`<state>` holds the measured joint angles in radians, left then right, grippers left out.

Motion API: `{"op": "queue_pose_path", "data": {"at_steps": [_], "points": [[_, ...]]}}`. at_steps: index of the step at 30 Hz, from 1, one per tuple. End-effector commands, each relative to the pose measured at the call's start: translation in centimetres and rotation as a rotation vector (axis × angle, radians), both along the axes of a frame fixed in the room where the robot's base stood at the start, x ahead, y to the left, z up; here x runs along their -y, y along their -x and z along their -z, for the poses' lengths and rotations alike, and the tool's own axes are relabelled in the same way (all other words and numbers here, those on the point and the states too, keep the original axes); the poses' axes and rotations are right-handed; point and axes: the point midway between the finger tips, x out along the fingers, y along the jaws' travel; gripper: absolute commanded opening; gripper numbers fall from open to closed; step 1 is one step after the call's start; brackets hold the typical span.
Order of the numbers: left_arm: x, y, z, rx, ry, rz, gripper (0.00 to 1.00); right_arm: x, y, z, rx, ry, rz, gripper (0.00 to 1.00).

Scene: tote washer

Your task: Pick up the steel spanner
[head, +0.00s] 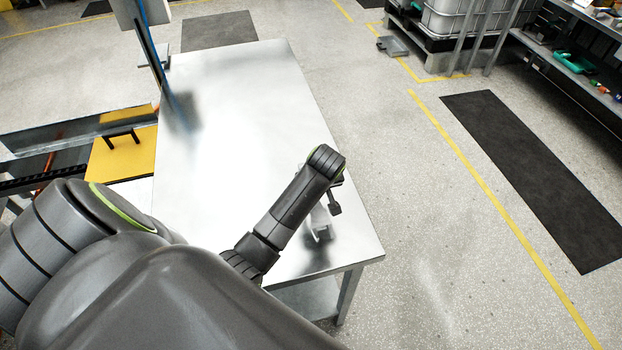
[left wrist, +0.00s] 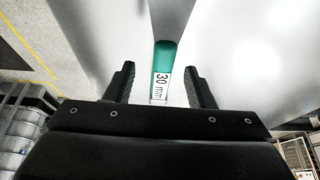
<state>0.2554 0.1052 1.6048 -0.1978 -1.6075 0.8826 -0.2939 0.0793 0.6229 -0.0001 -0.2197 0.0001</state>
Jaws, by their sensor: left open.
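The steel spanner shows only in part in the left wrist view: a green band and a white label reading "30 mm" (left wrist: 162,78), with a grey tapering shape beyond that I cannot clearly tell from a reflection. My left gripper (left wrist: 159,66) is open, with one finger on each side of the labelled part and a gap to both. In the head view my left gripper (head: 334,203) is over the near right part of the steel table (head: 230,110). A pale shape (head: 319,224) shows just below it, partly hidden by my arm. My right gripper is not in view.
A yellow panel with a black handle (head: 122,152) adjoins the table's left side. A post (head: 150,45) stands at its far left corner. The middle of the tabletop is clear. Right of it are open floor, a dark mat (head: 530,175) and a loaded shelf (head: 575,60).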

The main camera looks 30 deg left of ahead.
Motion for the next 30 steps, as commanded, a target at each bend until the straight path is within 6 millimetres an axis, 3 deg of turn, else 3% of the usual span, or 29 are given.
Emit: {"op": "queue_pose_path", "data": {"at_steps": [12,22,30], "points": [[-1.8,-0.9,3.8,-0.002,0.0,-0.001,0.49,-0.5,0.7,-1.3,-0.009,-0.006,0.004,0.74],[-1.9,-1.1,4.3,0.0,0.0,0.0,0.49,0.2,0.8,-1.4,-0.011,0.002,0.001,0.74],[-1.9,-1.1,4.3,-0.001,-0.001,0.0,0.16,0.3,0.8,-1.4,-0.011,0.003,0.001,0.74]]}}
